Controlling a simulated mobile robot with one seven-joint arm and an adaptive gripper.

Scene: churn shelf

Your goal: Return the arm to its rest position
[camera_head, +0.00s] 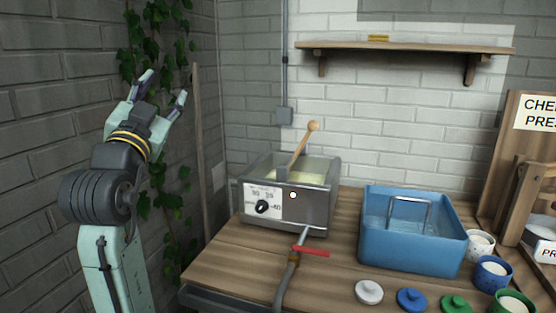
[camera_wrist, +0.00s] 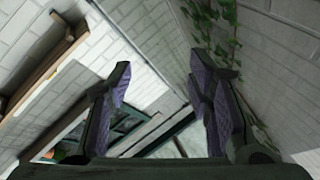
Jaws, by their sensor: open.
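My gripper (camera_head: 165,93) is raised at the left of the head view, in front of the ivy and the grey brick wall. Its fingers point up and stand apart, with nothing between them. In the wrist view my gripper (camera_wrist: 162,100) also shows two spread fingers with purple pads and an empty gap. My arm stands upright to the left of the wooden table (camera_head: 225,262), clear of the things on it.
A metal vat (camera_head: 310,208) with a wooden-handled tool stands on the table. A blue tub (camera_head: 410,245), several small pots and lids, and a wooden press (camera_head: 508,150) are further right. A shelf (camera_head: 400,48) hangs above. Ivy (camera_head: 160,40) climbs the corner.

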